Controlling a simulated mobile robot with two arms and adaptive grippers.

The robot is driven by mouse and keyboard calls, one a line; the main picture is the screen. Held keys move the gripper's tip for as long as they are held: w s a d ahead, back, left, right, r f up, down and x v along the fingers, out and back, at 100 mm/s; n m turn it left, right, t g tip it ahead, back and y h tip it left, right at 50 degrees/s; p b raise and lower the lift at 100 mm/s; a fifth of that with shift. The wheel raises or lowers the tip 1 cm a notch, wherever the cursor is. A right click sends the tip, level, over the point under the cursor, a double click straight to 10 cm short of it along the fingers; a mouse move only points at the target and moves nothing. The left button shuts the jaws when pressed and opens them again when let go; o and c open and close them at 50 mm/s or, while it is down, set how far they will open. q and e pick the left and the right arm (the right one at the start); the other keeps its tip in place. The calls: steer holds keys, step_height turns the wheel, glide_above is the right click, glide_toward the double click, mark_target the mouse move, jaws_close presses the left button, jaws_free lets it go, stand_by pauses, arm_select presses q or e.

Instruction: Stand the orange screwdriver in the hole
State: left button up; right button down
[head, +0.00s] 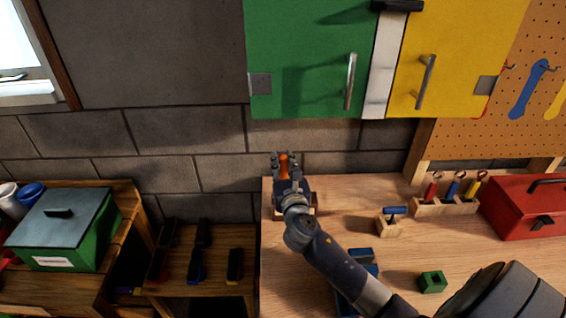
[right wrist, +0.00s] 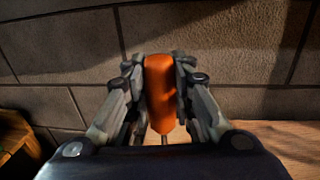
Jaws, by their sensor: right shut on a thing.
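My right gripper (head: 284,168) is at the back left corner of the wooden workbench, near the block wall. It is shut on the orange screwdriver (head: 283,160). In the right wrist view the screwdriver's orange handle (right wrist: 160,85) is upright between the two fingers (right wrist: 160,92), with a bit of thin shaft below it. The shaft's tip is hidden. A pale wooden block (head: 313,210) shows in part behind my wrist. Its hole is hidden, so I cannot tell whether the shaft is in it. My left gripper is not in view.
A wooden rack (head: 445,207) holds red, blue and yellow tools. A small block with a blue-handled piece (head: 390,225), a green block (head: 432,282) and a red toolbox (head: 530,207) are on the workbench (head: 340,195). Green and yellow cabinets (head: 305,60) hang above.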

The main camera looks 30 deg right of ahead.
mark_target(284, 177)
steer(key=shift+f+b, duration=0.35)
steer(key=shift+f, duration=0.3)
steer(key=shift+f+b, duration=0.65)
steer(key=shift+f, duration=0.4)
steer(key=shift+f+b, duration=0.25)
steer(key=shift+b, duration=0.05)
steer(key=shift+f+b, duration=1.2)
steer(key=shift+f, duration=0.55)
steer(key=c, duration=1.3)
jaws_free()
